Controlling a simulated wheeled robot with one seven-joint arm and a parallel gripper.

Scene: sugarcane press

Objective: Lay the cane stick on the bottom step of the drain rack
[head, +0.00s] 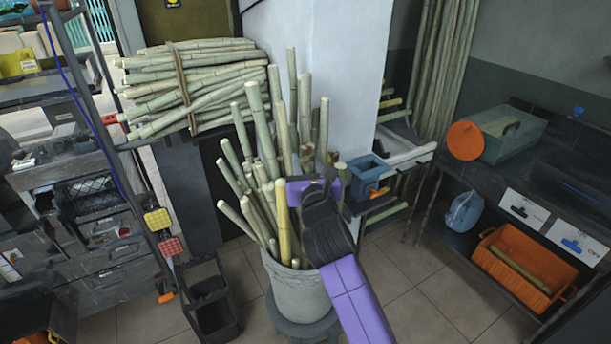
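Many green cane sticks (250,150) stand upright or leaning in a grey bucket (300,297). One yellower cane stick (283,225) stands at the front of the bunch. My gripper (311,184), black with purple parts, is at the bunch, right beside the top of the yellower stick. Its fingers are partly hidden by my wrist, so I cannot tell whether they are open or closed on a stick. What looks like the drain rack (408,150) is behind the pillar's right side, with short cane pieces (388,213) at different heights; its lower part is partly hidden.
A strapped cane bundle (215,80) lies at the upper left. A blue box (368,172) is right of the bucket. A black crate (208,300) stands on the floor at left. An orange bin (530,265) sits on the right shelf. The tiled floor right of my arm is clear.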

